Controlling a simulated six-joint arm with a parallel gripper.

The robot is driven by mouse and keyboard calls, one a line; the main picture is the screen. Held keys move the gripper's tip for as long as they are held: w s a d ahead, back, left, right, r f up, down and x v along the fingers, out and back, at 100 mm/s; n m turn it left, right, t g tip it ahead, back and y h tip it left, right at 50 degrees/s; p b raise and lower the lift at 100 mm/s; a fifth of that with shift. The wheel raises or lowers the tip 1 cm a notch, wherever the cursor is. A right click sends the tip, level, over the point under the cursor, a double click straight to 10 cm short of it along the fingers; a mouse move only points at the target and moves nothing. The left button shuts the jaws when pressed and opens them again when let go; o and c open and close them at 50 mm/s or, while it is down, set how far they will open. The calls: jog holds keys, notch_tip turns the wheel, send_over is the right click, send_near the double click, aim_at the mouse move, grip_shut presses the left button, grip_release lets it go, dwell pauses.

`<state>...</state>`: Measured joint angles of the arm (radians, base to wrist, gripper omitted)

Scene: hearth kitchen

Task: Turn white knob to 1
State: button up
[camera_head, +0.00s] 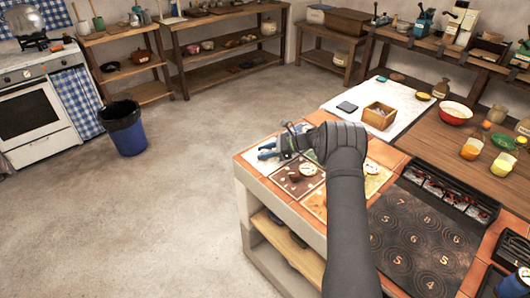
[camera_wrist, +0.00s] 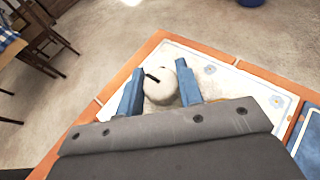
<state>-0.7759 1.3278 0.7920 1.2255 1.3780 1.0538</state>
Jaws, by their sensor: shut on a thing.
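The white knob (camera_wrist: 163,88) is round, with a short dark mark on its left side in the wrist view. It sits on a white panel (camera_wrist: 262,92) with pale blue flowers. My gripper (camera_wrist: 159,74) has its blue fingers on either side of the knob and is shut on it. In the head view my gripper (camera_head: 268,150) is at the far left corner of the tiled counter, over the white panel. There the knob is hidden or too small to make out. I cannot read any numbers around it.
A brown panel (camera_head: 295,186) with a pale dial (camera_head: 308,169) lies close beside the gripper. A dark plate with numbered rings (camera_head: 410,240) is to the right. A wooden box (camera_head: 378,116) stands behind on a white surface.

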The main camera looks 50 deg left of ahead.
jog(key=o, duration=1)
jog(key=v, duration=1.7)
jog(key=shift+w+d+r, duration=0.1)
jog(key=shift+w+r, duration=0.05)
jog(key=shift+r, duration=0.05)
jog(key=x, duration=1.7)
jog(key=shift+f, duration=0.2)
